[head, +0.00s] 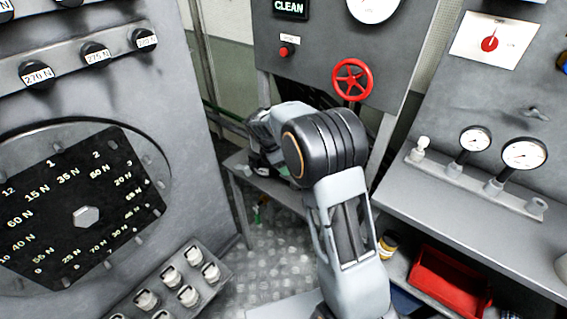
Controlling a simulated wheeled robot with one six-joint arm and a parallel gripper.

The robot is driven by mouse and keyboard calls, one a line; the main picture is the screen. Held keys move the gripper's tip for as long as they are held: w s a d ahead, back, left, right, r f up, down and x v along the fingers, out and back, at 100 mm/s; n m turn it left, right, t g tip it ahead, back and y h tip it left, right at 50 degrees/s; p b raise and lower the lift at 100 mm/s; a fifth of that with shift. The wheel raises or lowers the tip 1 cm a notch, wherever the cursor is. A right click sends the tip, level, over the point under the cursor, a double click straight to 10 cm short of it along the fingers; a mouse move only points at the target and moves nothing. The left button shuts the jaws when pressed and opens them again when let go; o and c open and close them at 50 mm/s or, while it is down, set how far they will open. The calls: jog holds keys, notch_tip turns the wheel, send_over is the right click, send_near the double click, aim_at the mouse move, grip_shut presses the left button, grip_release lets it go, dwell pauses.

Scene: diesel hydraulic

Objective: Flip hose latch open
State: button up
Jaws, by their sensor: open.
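I cannot make out a hose latch in the head view. My arm rises from the bottom and bends away at a large dark joint in the middle. The far end of my arm is mostly hidden behind that joint, over a low grey bench (237,172). I cannot make out my gripper's fingers. Small dark and green items around the bench are partly covered by my arm and too small to identify.
A red valve wheel (352,80) is on the rear panel, close to my arm. A gauge manifold (470,180) stands on the right counter, above a red bin (450,283). A knob panel (100,130) fills the left. Metal floor (270,250) shows between.

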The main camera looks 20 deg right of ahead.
grip_shut()
dwell(0.5)
